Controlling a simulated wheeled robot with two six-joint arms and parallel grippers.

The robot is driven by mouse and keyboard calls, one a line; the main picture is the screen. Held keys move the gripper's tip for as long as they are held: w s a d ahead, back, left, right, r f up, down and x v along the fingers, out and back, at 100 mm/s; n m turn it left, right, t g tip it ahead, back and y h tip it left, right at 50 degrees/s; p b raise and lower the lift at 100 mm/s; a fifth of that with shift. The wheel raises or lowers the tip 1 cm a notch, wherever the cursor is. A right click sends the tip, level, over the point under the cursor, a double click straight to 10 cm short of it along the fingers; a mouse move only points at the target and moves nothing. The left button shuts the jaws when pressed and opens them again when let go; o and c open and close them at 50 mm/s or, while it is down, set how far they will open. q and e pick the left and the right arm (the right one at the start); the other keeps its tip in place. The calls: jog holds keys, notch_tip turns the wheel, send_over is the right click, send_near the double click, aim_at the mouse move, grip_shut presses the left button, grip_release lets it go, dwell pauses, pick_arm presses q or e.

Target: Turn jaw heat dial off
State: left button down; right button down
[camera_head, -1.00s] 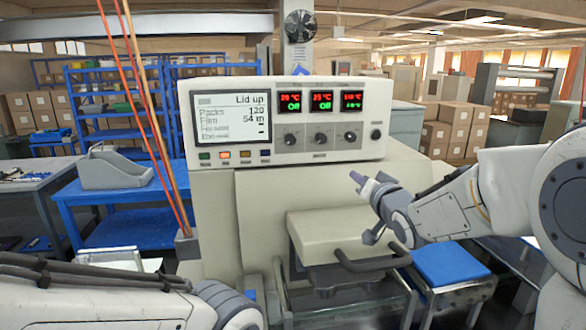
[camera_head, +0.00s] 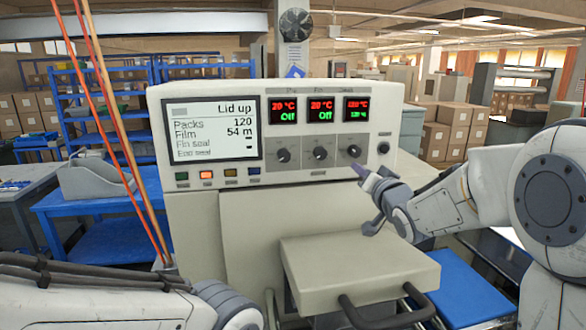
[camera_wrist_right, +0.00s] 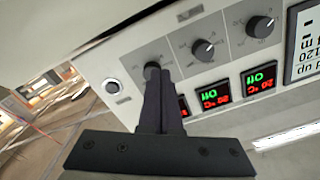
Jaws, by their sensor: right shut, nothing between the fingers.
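The control panel (camera_head: 365,100) carries three dark dials in a row, each below a small display. The rightmost dial (camera_head: 350,148) sits under the display (camera_head: 370,109) that shows red and green figures; the other two displays read 20 °C in red and Off in green. My right gripper (camera_head: 362,171) is shut and empty, its tips just below and right of the rightmost dial. In the right wrist view the shut fingers (camera_wrist_right: 159,80) overlap that dial (camera_wrist_right: 151,69) and partly hide it; contact cannot be told. My left gripper is out of view.
A screen (camera_head: 212,128) reading "Lid up" and several small buttons are at the panel's left. The sealing lid with a dark handle (camera_head: 350,308) juts out below. Orange strands hang at left.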

aim_at(355, 151)
jog(key=w, duration=0.2)
jog(key=w+a, duration=0.1)
jog(key=w, duration=0.2)
jog(key=shift+w+a+p, duration=0.1)
jog(key=shift+w+p, duration=0.15)
jog(key=shift+p, duration=0.15)
jog(key=shift+w, duration=0.1)
jog(key=shift+d+r, duration=0.25)
jog(key=shift+d, duration=0.05)
